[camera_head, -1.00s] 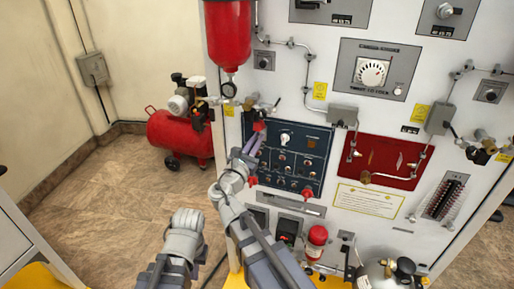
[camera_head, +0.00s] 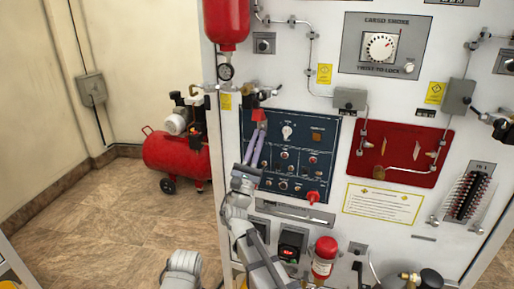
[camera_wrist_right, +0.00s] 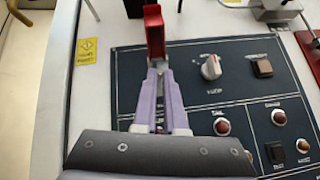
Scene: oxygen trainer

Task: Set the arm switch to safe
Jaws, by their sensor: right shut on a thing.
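The dark blue control panel (camera_head: 289,158) is on the white wall unit, with several knobs and switches. At its upper left is a red switch guard (camera_wrist_right: 154,32), standing up in the right wrist view; it also shows in the head view (camera_head: 258,115). I take it to belong to the arm switch. My right gripper (camera_wrist_right: 158,70) is shut at the foot of this guard. Its purple fingers hide the small part between their tips, so I cannot tell guard from toggle. In the head view the right gripper (camera_head: 257,128) reaches up across the panel's left side. My left gripper is not visible.
A white rotary knob (camera_wrist_right: 211,67) and a square brown button (camera_wrist_right: 263,68) are right of the fingers. Pipes and a valve (camera_head: 262,94) are just above the panel. A red compressor (camera_head: 176,152) stands left.

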